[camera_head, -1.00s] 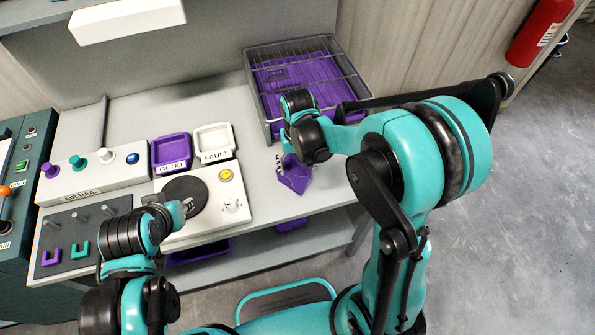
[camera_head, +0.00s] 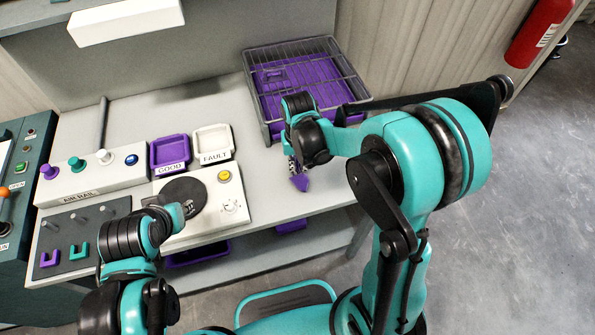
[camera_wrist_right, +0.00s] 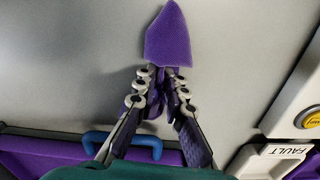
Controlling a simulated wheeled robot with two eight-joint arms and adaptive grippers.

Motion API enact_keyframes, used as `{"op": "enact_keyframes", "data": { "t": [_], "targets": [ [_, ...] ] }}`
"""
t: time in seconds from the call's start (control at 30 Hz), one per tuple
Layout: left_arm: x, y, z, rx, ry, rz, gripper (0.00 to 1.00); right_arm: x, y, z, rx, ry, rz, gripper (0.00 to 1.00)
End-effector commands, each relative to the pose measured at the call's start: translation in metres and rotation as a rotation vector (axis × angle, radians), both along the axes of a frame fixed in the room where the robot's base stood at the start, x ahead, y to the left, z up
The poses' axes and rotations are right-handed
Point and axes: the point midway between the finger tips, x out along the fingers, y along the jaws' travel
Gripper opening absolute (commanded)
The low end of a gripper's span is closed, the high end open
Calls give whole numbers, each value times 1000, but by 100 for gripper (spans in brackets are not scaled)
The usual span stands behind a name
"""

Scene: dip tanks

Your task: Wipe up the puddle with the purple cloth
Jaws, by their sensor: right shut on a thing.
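The purple cloth (camera_head: 300,183) hangs from my right gripper (camera_head: 293,168) over the front right of the bench. In the right wrist view the cloth (camera_wrist_right: 168,38) sticks out as a pointed flap beyond the fingertips. The right gripper (camera_wrist_right: 165,82) is shut on its gathered part, over the grey bench top. I cannot make out a puddle in either view; the right arm hides part of the bench. My left gripper (camera_head: 187,208) is over the white box with the dark disc, too small and hidden to show its jaws.
A wire basket (camera_head: 357,87) with a purple bottom stands at the back right. A GOOD tray (camera_head: 168,169) and a FAULT tray (camera_head: 214,158) stand left of the right gripper. The white box (camera_head: 228,190) carries a yellow button. The bench's front edge runs close below the cloth.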

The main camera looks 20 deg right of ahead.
Motion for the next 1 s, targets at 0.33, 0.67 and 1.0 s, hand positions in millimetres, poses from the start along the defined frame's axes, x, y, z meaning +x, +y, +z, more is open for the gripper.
{"op": "enact_keyframes", "data": {
  "t": [0.33, 0.67, 1.0],
  "targets": [
    [0, 0, -2, 0, 0, 0, 31, -1, 4, -4, 9, -1, 5, 0],
    [0, 0, 25, 0, 0, 0, 31, -1, 4, 30, 8, -1, 4, 0],
    [0, 0, 82, 0, 0, 0, 31, -1, 3, 105, 6, -1, 3, 0]
  ]
}}
